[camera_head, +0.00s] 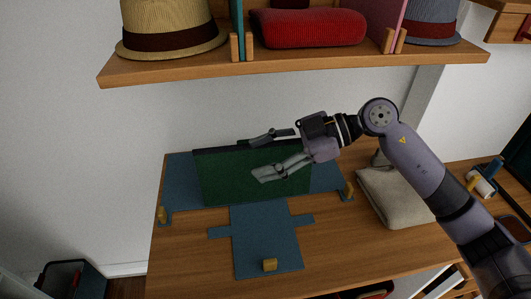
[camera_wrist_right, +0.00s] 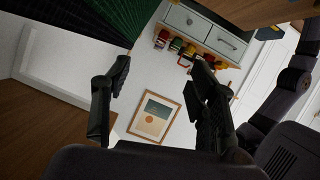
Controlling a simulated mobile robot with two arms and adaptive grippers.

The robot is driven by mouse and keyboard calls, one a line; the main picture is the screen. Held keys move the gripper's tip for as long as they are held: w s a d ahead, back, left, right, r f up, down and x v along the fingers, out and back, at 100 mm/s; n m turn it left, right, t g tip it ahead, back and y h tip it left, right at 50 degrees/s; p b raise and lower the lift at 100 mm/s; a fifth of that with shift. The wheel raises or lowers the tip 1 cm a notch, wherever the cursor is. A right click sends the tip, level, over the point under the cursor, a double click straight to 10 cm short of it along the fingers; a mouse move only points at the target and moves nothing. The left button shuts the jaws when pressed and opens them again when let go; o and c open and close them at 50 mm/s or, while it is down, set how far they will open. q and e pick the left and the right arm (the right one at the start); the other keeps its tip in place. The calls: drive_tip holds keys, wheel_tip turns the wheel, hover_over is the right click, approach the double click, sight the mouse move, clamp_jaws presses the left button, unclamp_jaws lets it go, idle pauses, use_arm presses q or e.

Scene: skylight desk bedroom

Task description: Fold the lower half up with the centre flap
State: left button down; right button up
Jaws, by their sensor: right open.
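A blue folding board lies on the desk. Its centre flap (camera_head: 262,228) reaches toward the desk's front and lies flat and bare, with a tan handle (camera_head: 269,265) near its front end. A dark green cloth (camera_head: 222,180) with a dark band along its far edge covers the board's middle; ribbed green cloth also shows in the right wrist view (camera_wrist_right: 125,18). My right gripper (camera_head: 257,157) is over the cloth, fingers spread and empty. Part of the cloth is hidden behind it; I cannot tell if a finger touches it. My left gripper is not in view.
The board's side panels (camera_head: 181,184) carry tan handles (camera_head: 162,214). A folded beige cloth (camera_head: 395,195) lies to the right on the desk (camera_head: 180,262). A shelf (camera_head: 300,62) with hats and a red cushion (camera_head: 308,28) hangs above. The desk's front left is clear.

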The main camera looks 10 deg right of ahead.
clamp_jaws()
idle(0.6)
idle(0.7)
unclamp_jaws()
idle(0.5)
drive_tip(key=v, duration=1.2)
